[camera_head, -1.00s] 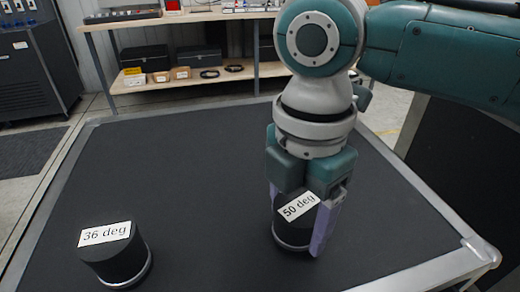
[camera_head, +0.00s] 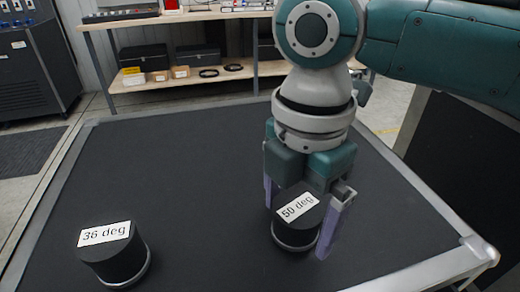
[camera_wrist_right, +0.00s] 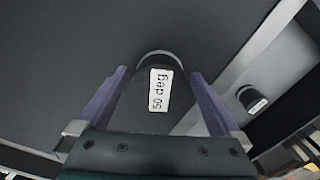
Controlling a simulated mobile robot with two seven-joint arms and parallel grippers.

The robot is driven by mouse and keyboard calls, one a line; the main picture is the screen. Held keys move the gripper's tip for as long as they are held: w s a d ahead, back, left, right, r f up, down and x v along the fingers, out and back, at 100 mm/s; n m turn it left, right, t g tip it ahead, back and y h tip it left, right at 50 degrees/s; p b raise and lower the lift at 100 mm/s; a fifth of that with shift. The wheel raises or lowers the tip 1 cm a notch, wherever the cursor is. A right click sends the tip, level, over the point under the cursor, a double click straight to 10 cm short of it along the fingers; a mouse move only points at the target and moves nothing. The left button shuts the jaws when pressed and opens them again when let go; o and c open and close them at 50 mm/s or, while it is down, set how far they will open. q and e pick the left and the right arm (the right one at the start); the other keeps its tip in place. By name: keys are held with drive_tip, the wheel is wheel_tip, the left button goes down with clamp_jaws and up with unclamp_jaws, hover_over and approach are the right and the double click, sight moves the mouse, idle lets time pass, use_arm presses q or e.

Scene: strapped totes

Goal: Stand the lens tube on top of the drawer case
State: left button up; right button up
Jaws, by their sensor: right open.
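A short black cylinder labelled "50 deg" (camera_head: 292,234), which looks like a lens tube, stands upright on the black tabletop. It also shows in the right wrist view (camera_wrist_right: 160,62). My right gripper (camera_head: 296,231) points down above it, open, with its lilac fingers on either side. In the wrist view there are gaps between the fingers (camera_wrist_right: 160,90) and the cylinder. A second black cylinder labelled "36 deg" (camera_head: 118,262) stands at the front left. I cannot make out a drawer case with certainty. My left gripper is not in view.
The black tabletop (camera_head: 190,160) has a raised grey rim (camera_head: 458,262) and is clear in its middle and back. Behind it, a wooden shelf (camera_head: 190,84) holds black boxes (camera_head: 198,59) and small cartons. A small labelled dark object (camera_wrist_right: 250,98) lies beyond a pale band in the wrist view.

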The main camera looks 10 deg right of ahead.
sight(298, 207)
wheel_tip(298, 207, up, 12)
drive_tip(key=f+p, duration=0.1)
drive_tip(key=s+a+f+m+y, duration=0.1)
drive_tip(key=s+f+m, duration=0.1)
drive_tip(key=m, duration=0.1)
drive_tip(key=s+a+f+m+t+y, duration=0.1)
drive_tip(key=s+a+f+m, duration=0.1)
drive_tip(key=s+f+m, duration=0.1)
drive_tip(key=s+a+f+m+y, duration=0.1)
drive_tip(key=s+a+f+m, duration=0.1)
drive_tip(key=shift+s+f+m+t+y, duration=0.15)
drive_tip(key=shift+s+m+t+y, duration=0.05)
drive_tip(key=shift+m+t+y, duration=0.2)
drive_tip(key=s+d+f+m+t+h, duration=0.1)
drive_tip(key=s+d+f+m+h, duration=0.2)
drive_tip(key=s+d+m, duration=0.6)
drive_tip(key=d+m, duration=0.3)
drive_tip(key=d, duration=0.1)
drive_tip(key=shift+t+h, duration=0.3)
drive_tip(key=shift+t, duration=0.1)
